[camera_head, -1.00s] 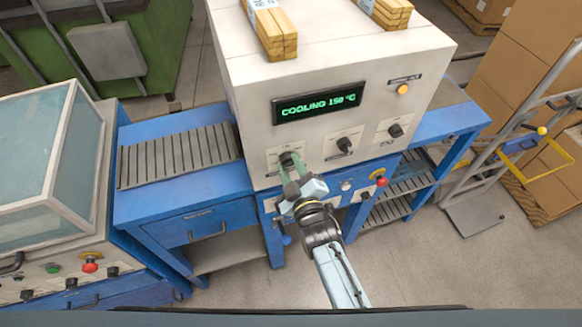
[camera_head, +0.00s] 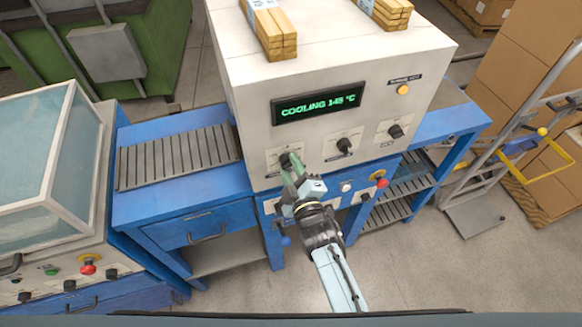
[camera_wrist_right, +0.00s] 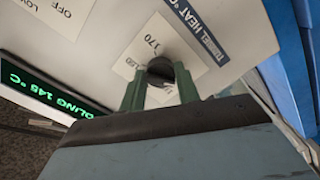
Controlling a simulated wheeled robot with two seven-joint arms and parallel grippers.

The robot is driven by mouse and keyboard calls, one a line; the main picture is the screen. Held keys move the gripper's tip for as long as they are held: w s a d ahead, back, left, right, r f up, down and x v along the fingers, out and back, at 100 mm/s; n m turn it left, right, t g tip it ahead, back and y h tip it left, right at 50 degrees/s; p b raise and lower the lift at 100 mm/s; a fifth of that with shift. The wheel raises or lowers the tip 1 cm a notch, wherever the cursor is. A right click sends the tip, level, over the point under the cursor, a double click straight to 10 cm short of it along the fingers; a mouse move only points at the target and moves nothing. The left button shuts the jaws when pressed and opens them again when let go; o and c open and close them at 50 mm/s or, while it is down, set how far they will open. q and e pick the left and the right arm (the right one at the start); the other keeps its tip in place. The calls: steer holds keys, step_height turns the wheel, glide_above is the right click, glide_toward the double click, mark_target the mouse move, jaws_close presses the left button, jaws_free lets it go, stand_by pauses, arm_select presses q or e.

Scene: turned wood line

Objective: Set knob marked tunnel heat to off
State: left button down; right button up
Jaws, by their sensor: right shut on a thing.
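The tunnel heat knob (camera_head: 286,159) is the dark left knob in the lower row on the front of the white machine (camera_head: 330,140). In the right wrist view the knob (camera_wrist_right: 160,70) sits between my right gripper's two green fingers, near the "TUNNEL HEAT" label (camera_wrist_right: 197,27) and a printed "170". My right gripper (camera_head: 293,168) is shut on it. The knob's pointer is hidden, so I cannot tell its setting. The green display (camera_head: 317,107) reads "COOLING 145 °C". My left gripper is not in view.
Two more dark knobs, a middle one (camera_head: 344,146) and a right one (camera_head: 396,131), sit beside it. A red button (camera_head: 378,179) is below right. An amber lamp (camera_head: 403,90) is lit above. A slatted conveyor (camera_head: 180,157) lies left of the machine.

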steer(key=o, duration=1)
steer(key=shift+s, duration=0.1)
steer(key=v, duration=1.3)
steer(key=shift+s, duration=0.1)
steer(key=s+d+f+m+g+h+b, duration=0.1)
steer(key=s+d+f+m+g+b, duration=0.2)
steer(key=f, duration=0.8)
steer(key=s+d+f+m+g+h+b, duration=0.1)
steer(key=s+d+f+g+b, duration=0.3)
steer(key=f, duration=0.8)
steer(key=s+d+f+m+g+h+b, duration=0.15)
steer(key=s+f, duration=0.35)
steer(key=f, duration=0.6)
steer(key=s+d+f+m+g+b, duration=0.1)
steer(key=s+d+f+m+g, duration=0.1)
steer(key=s+d+f, duration=0.2)
steer(key=s+d+f+m+g+h+b, duration=0.1)
steer(key=s+d+f+m+g+b, duration=0.1)
steer(key=s+f, duration=0.5)
steer(key=s+d+f+m+g+h+b, duration=0.1)
steer(key=s+d+f+m+g+b, duration=0.1)
steer(key=s+d+f, duration=0.4)
steer(key=shift+s+d+m+g, duration=0.1)
steer(key=shift+s+m+g, duration=0.6)
steer(key=shift+s, duration=0.8)
